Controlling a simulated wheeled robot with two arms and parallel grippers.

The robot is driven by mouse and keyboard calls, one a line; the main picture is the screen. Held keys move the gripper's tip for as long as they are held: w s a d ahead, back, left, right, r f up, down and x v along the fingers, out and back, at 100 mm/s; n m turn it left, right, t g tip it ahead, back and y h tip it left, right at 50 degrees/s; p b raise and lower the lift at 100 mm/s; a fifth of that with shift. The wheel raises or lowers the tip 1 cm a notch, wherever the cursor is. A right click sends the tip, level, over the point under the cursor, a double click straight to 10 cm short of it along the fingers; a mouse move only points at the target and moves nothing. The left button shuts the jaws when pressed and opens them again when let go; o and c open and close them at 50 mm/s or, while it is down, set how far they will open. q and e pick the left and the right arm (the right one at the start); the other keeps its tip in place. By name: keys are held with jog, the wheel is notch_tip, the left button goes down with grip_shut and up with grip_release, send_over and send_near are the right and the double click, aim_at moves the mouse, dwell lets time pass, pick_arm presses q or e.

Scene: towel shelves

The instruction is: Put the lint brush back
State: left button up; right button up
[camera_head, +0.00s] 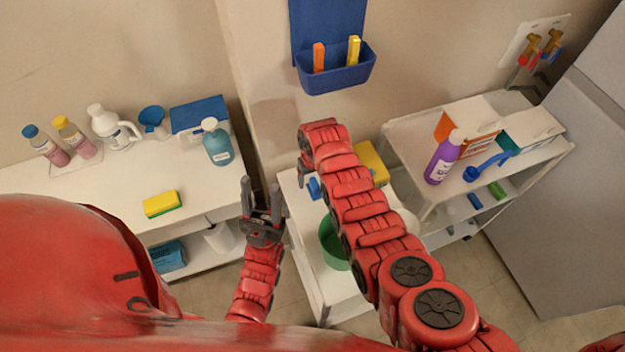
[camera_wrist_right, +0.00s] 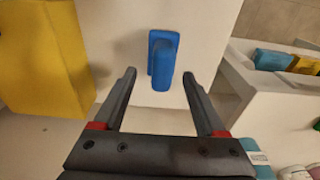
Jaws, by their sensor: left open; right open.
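A blue object that looks like the lint brush (camera_head: 314,188) lies on the small white table (camera_head: 290,215), partly hidden by my right arm in the head view. In the right wrist view the blue brush (camera_wrist_right: 162,65) lies ahead, between the lines of my right gripper's open fingers (camera_wrist_right: 159,76); the fingers appear apart from it. My right gripper (camera_head: 303,170) is mostly hidden by its own wrist in the head view. My left gripper (camera_head: 262,192) is open and empty, left of the small table. A blue wall caddy (camera_head: 336,80) holds an orange and a yellow handle.
A yellow box (camera_head: 371,162) and a green bucket (camera_head: 333,245) are close to my right arm. A white shelf unit with bottles stands left; a white cart (camera_head: 405,140) with a purple bottle (camera_head: 444,158) and a blue scoop-like item (camera_head: 487,168) stands right.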

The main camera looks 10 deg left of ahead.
aim_at(313, 179)
jog(key=shift+r, duration=0.8)
jog(key=r, duration=0.2)
jog(key=r+b, duration=0.1)
jog(key=r, duration=0.1)
jog(key=r+b, duration=0.1)
jog(key=r, duration=0.1)
jog(key=shift+s+d, duration=0.15)
jog(key=shift+s, duration=0.1)
jog(key=shift+s+d+r, duration=0.1)
jog(key=shift+s+r, duration=0.05)
jog(key=shift+r, duration=0.75)
jog(key=shift+s+d+r, duration=0.1)
jog(key=shift+r, duration=0.8)
